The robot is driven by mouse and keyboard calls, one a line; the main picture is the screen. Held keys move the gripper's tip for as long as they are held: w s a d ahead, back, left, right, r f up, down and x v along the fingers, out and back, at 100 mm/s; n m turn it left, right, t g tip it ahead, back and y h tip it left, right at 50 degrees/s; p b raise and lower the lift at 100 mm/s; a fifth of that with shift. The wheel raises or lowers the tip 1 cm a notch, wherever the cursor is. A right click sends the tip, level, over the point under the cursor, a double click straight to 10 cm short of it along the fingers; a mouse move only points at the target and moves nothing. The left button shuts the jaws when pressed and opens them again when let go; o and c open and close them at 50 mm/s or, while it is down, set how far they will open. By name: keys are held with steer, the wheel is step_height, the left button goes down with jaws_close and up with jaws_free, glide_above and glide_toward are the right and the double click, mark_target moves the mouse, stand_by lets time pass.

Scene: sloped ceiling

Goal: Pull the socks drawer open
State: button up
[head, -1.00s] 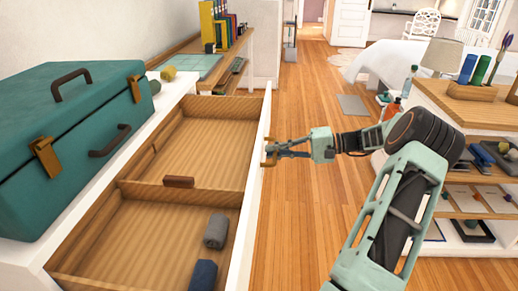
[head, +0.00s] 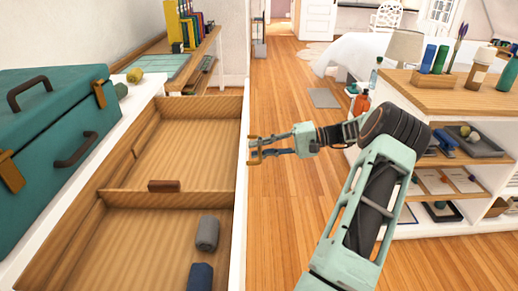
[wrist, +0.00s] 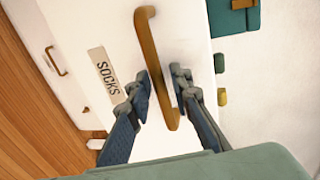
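The socks drawer (head: 238,215) is pulled well out, showing its divided wooden inside. Its white front carries a "SOCKS" label (wrist: 106,76) and a brass bar handle (wrist: 150,50) in the wrist view. The handle also shows at the drawer front in the head view (head: 252,150). My gripper (wrist: 163,80) is at the handle, with one finger on each side of the bar. The fingers are apart, with small gaps to the bar, so it looks open around the handle. A grey roll (head: 207,233) and a blue roll (head: 201,276) lie in the near compartment.
A teal case (head: 60,150) stands on the white top left of the drawer. A wooden shelf unit (head: 455,95) with bottles and trays stands at the right. Wooden floor (head: 290,215) is clear between the drawer and the shelf.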

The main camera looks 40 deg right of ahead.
steer(key=shift+o, duration=0.4)
steer(key=v, duration=1.2)
